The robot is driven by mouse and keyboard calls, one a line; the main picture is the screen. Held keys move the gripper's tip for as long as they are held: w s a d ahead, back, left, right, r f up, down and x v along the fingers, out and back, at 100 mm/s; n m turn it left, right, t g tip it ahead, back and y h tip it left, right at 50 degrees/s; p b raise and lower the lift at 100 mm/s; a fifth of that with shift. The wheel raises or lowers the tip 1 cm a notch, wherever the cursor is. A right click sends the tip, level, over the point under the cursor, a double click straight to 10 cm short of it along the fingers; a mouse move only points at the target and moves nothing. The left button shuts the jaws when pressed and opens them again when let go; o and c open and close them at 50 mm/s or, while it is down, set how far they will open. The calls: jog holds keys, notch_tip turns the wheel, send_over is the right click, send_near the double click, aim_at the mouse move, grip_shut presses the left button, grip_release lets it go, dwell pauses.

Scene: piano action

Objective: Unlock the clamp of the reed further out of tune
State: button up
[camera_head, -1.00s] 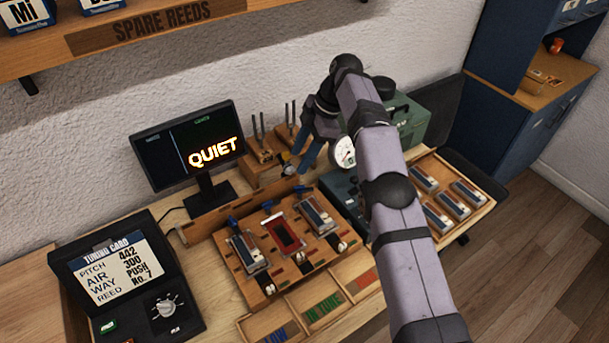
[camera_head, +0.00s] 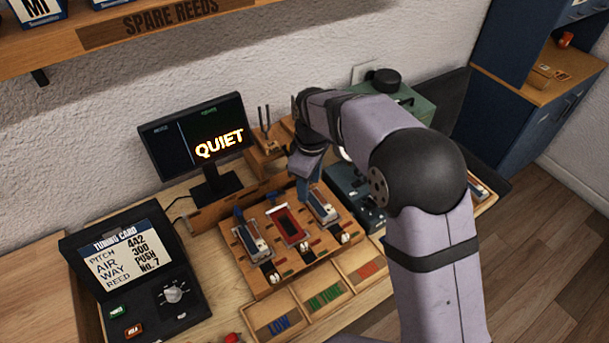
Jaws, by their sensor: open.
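A wooden board (camera_head: 235,262) on the bench carries three units in a row. The left reed (camera_head: 252,238) and the right reed (camera_head: 322,207) are grey-blue plates; a red unit (camera_head: 287,225) sits between them. Blue clamp levers show behind the left reed (camera_head: 239,215) and behind the red unit (camera_head: 271,197). The lever behind the right reed is hidden by my gripper. My gripper (camera_head: 303,192) is open, pointing down with its blue fingers at the back end of the right reed. I cannot tell whether it touches. The monitor (camera_head: 195,140) reads "QUIET".
A tuning card panel (camera_head: 130,260) with a dial stands at left. Sorting trays (camera_head: 322,300) lie in front of the board. A wooden block with tuning forks (camera_head: 264,155) stands behind it. A dark blue box (camera_head: 350,190) is close at right; my arm covers the bench beyond.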

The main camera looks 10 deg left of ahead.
jog(key=w+m+t, duration=0.1)
jog(key=m, duration=0.2)
jog(key=w+a+m+t, duration=0.1)
jog(key=w+m, duration=0.1)
jog(key=m, duration=0.2)
jog(key=w+a+m+t+y, duration=0.1)
jog(key=w+m, duration=0.1)
jog(key=m, duration=0.1)
jog(key=shift+w+f+m, duration=0.2)
jog(key=shift+f+m, duration=0.2)
jog(key=shift+p+x, duration=1.6)
jog(key=shift+x, duration=2.1)
jog(key=c, duration=1.1)
jog(key=shift+o, duration=0.2)
